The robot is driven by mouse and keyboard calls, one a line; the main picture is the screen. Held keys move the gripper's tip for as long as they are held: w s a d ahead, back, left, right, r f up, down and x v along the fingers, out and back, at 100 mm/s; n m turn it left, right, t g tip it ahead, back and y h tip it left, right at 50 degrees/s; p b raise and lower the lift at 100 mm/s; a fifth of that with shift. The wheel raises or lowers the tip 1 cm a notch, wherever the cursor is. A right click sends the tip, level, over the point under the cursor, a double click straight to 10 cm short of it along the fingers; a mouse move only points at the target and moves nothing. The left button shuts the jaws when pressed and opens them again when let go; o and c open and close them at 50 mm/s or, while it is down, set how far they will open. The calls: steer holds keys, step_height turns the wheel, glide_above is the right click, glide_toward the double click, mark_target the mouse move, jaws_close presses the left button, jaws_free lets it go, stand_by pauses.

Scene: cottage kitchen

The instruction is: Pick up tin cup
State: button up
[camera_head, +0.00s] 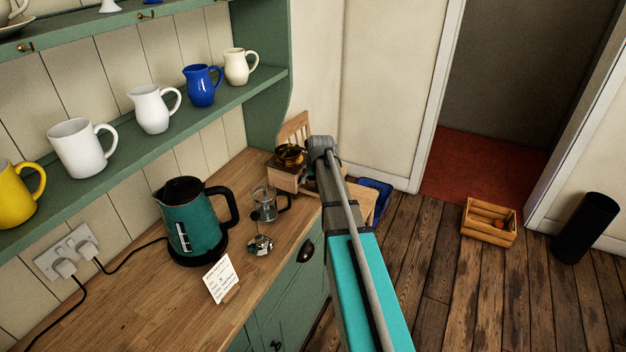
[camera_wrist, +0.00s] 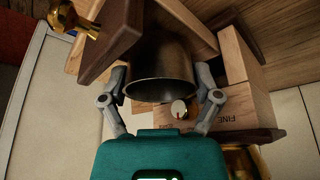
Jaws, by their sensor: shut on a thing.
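In the wrist view the tin cup (camera_wrist: 160,62), a dark grey metal vessel, shows with its rim towards the camera. My gripper (camera_wrist: 161,85) has one finger on each side of the cup and is shut on it. The upper part of the cup lies close against wooden parts, and I cannot tell whether it touches them. In the head view my own arm hides the gripper and the cup, near the far end of the counter.
A wooden grinder (camera_head: 287,178) with a brass-coloured top stands at the counter's far end. A glass press (camera_head: 266,205), a teal kettle (camera_head: 190,225) and a card (camera_head: 220,279) stand on the counter. Jugs and mugs line the green shelf (camera_head: 222,100). A crate (camera_head: 489,223) sits on the floor.

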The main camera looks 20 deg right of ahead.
steer(key=shift+r+p, duration=0.75)
steer(key=shift+r, duration=0.2)
steer(key=s+r+p, duration=0.1)
steer(key=r+p, duration=0.1)
steer(key=s+d+r+p, duration=0.1)
steer(key=s+r+p, duration=0.1)
steer(key=s+d+r+p, duration=0.1)
steer(key=r+p, duration=0.1)
steer(key=shift+s, duration=0.2)
steer(key=s+d+r+p, duration=0.1)
steer(key=s, duration=0.1)
steer(key=s+d+r+p, duration=0.1)
steer(key=s, duration=0.2)
steer(key=s+d+r+p, duration=0.1)
steer(key=s+r, duration=0.1)
steer(key=s, duration=0.1)
steer(key=shift+s+d+p, duration=0.2)
steer(key=shift+d+p, duration=0.15)
